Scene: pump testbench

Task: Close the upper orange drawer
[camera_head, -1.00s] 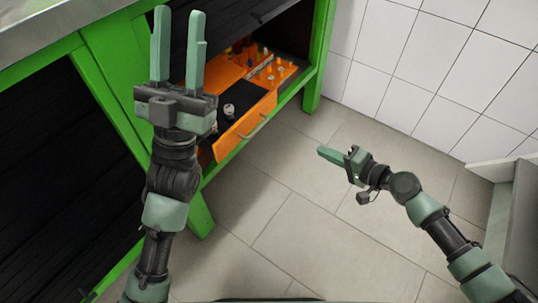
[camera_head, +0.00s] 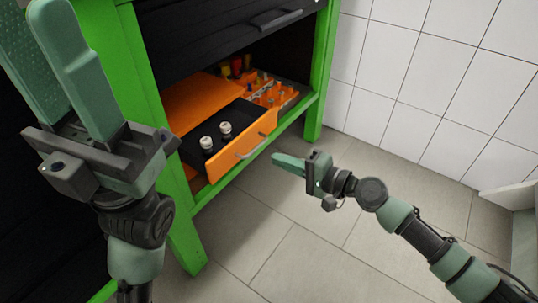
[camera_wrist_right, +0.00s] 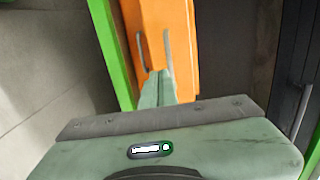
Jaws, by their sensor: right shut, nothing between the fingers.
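The orange drawer (camera_head: 227,159) stands pulled out under the green-framed bench, with a grey bar handle (camera_head: 250,146) on its front. My right gripper (camera_head: 276,160) is shut and empty, just in front of the drawer front and right of the handle; contact cannot be told. In the right wrist view its fingertips (camera_wrist_right: 160,76) point at the orange front (camera_wrist_right: 158,20), beside two grey bars. My left gripper (camera_head: 58,45) is raised at the left, close to the camera, fingers apart and empty.
Behind the drawer lies an orange rack (camera_head: 273,92) with small parts. A green bench leg (camera_head: 157,160) stands left of the drawer; a black drawer (camera_head: 235,30) with a handle is above. The tiled floor (camera_head: 330,235) in front is clear. A white tiled wall (camera_head: 440,80) stands right.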

